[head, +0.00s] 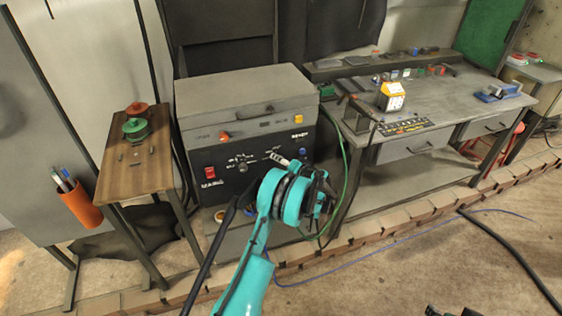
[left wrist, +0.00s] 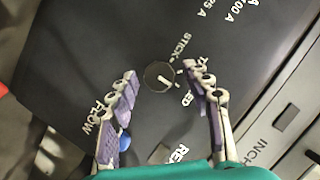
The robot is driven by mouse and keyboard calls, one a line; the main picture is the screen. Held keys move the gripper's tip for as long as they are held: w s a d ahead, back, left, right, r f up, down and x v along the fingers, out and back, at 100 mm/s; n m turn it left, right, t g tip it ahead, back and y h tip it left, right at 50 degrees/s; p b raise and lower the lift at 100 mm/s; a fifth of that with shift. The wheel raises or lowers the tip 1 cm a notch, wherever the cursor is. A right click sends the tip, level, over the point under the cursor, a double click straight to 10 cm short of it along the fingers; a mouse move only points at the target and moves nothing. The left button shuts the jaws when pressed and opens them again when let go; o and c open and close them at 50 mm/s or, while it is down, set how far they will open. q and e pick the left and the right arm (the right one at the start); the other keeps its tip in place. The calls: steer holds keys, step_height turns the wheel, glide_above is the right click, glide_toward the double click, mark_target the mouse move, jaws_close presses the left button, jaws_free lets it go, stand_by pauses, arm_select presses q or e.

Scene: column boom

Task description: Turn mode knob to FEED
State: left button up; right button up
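The mode knob (left wrist: 158,76) is a round dark knob on the black panel in the left wrist view, with a short white mark at its right side. The label STICK stands above it, and a label ending in ED is below right, partly hidden by a finger. My left gripper (left wrist: 168,108) is open, its purple-padded fingers on either side below the knob; contact is not visible. In the head view my left gripper (head: 322,195) is in front of the machine's right side (head: 245,110) and hides part of its panel. A dark piece at the bottom edge may be my right gripper (head: 450,312).
A blue button (left wrist: 123,142) lies beside the left finger. In the head view a wooden side table (head: 135,165) stands left of the machine and a workbench (head: 440,100) right of it. A green cable (head: 345,170) hangs between machine and bench. Open floor lies in front.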

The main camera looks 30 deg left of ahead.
arm_select(q)
steer(key=shift+d, duration=0.1)
steer(key=v, duration=1.1)
steer(key=shift+s+d, duration=0.2)
steer(key=shift+d, duration=0.15)
steer(key=shift+r, duration=0.2)
steer(key=s+d+r+m+h, duration=0.1)
steer(key=s+d+r+h, duration=0.2)
steer(key=s+r, duration=0.35)
steer(key=s+d+r+m+h, duration=0.1)
steer(key=s+d+r+h, duration=0.3)
steer(key=s, duration=0.4)
steer(key=s+d+h, duration=0.3)
steer(key=s+d, duration=0.2)
steer(key=s, duration=0.5)
steer(key=s+d+m+t+h, duration=0.1)
steer(key=s+d+h, duration=0.2)
steer(key=s, duration=0.7)
steer(key=shift+d+r, duration=0.25)
steer(key=shift+d, duration=0.6)
